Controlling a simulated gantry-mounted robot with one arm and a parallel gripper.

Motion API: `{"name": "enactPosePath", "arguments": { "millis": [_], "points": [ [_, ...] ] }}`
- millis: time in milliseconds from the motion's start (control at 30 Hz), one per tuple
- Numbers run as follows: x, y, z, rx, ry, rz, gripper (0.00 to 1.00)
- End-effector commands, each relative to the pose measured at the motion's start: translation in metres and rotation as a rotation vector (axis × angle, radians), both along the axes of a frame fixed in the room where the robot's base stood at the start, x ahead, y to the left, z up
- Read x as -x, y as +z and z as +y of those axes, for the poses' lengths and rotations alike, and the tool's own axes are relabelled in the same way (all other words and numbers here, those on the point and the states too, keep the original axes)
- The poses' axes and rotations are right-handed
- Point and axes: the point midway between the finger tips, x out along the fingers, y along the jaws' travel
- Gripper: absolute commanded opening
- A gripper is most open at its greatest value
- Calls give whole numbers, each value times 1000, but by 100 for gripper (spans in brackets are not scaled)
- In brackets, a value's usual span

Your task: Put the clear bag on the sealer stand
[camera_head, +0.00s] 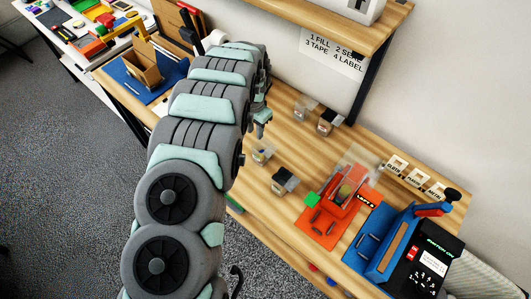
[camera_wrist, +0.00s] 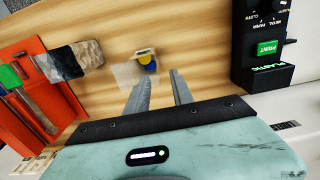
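Several small clear bags stand on the wooden table. One clear bag with yellow and blue contents (camera_head: 262,155) is below my gripper (camera_head: 262,124); it also shows in the wrist view (camera_wrist: 146,61), just beyond the fingertips and a little left of the gap. My gripper (camera_wrist: 157,80) is open with nothing between its fingers. The orange stand with a green block, which looks like the sealer stand (camera_head: 318,226), is to the right in the head view and at the left in the wrist view (camera_wrist: 48,97).
A clear bag with brown and dark contents (camera_head: 285,182) stands between that bag and the orange stand. Two more bags (camera_head: 305,107) (camera_head: 327,121) stand farther back. A blue stand (camera_head: 385,243) is at right. A black device with a green PRINT button (camera_wrist: 268,48) is in the wrist view.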

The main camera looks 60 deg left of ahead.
Motion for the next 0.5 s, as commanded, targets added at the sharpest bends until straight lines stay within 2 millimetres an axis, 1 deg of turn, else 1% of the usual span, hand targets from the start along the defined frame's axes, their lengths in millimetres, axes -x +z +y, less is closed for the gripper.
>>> {"name": "enactPosePath", "arguments": {
  "millis": [200,333,500],
  "points": [
    [0,-30,-2,4,2,0,28],
    [0,-39,-1,3,2,-1,28],
    [1,-45,-2,5,3,1,28]
  ]
}}
